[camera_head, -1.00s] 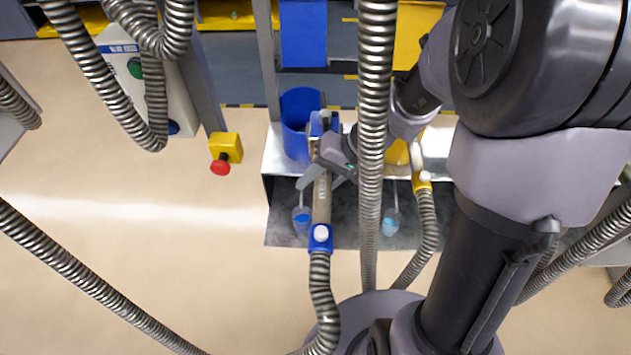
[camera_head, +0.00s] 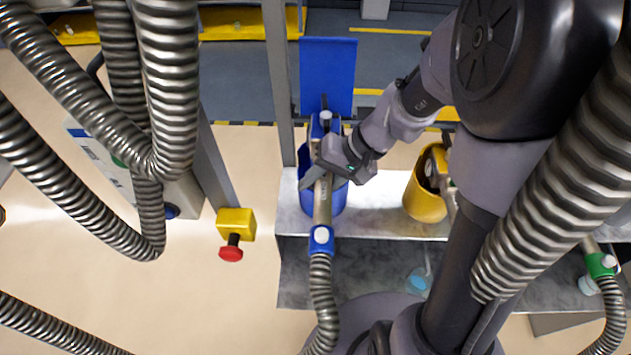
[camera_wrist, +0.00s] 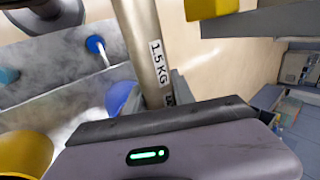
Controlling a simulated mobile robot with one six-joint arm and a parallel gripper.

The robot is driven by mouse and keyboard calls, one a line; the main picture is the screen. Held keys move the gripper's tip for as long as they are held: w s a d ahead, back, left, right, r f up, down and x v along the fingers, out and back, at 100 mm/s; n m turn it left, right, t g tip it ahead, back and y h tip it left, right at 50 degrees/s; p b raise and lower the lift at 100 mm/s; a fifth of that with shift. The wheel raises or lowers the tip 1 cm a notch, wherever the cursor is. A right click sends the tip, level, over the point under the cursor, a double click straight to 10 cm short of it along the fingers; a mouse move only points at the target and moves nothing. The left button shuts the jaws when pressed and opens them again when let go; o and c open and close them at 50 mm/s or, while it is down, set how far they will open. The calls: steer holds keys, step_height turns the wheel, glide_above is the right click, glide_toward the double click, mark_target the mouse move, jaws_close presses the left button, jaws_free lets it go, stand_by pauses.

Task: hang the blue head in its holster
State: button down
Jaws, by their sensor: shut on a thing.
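The blue head is a grey metal tube (camera_head: 322,207) with a blue collar at its lower end and a blue top piece. My gripper (camera_head: 323,178) is shut around the middle of the tube. The tube also shows in the wrist view (camera_wrist: 148,45), with a "1.5 KG" label. The blue holster (camera_head: 340,200), an open cup on a metal shelf, lies behind the head and my gripper in the head view. They overlap it there, and I cannot tell whether they touch. Part of the holster shows beside the tube in the wrist view (camera_wrist: 118,97).
A blue panel (camera_head: 328,75) rises behind the holster. A yellow holster (camera_head: 425,200) stands to its right on the shelf (camera_head: 385,220). A red stop button on a yellow box (camera_head: 236,223) and a metal post are at left. Ribbed hoses (camera_head: 170,80) hang in front.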

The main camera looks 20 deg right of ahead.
steer(key=shift+f+b, duration=0.2)
steer(key=shift+b, duration=0.3)
step_height(320, 180, down, 6)
steer(key=b, duration=0.5)
steer(key=shift+r+b, duration=0.25)
steer(key=shift+b, duration=0.65)
stand_by(0.9)
steer(key=shift+f+b, duration=1.75)
steer(key=shift+b, duration=0.15)
steer(key=c, duration=1)
jaws_free()
steer(key=shift+o, duration=0.2)
steer(key=shift+s, duration=0.1)
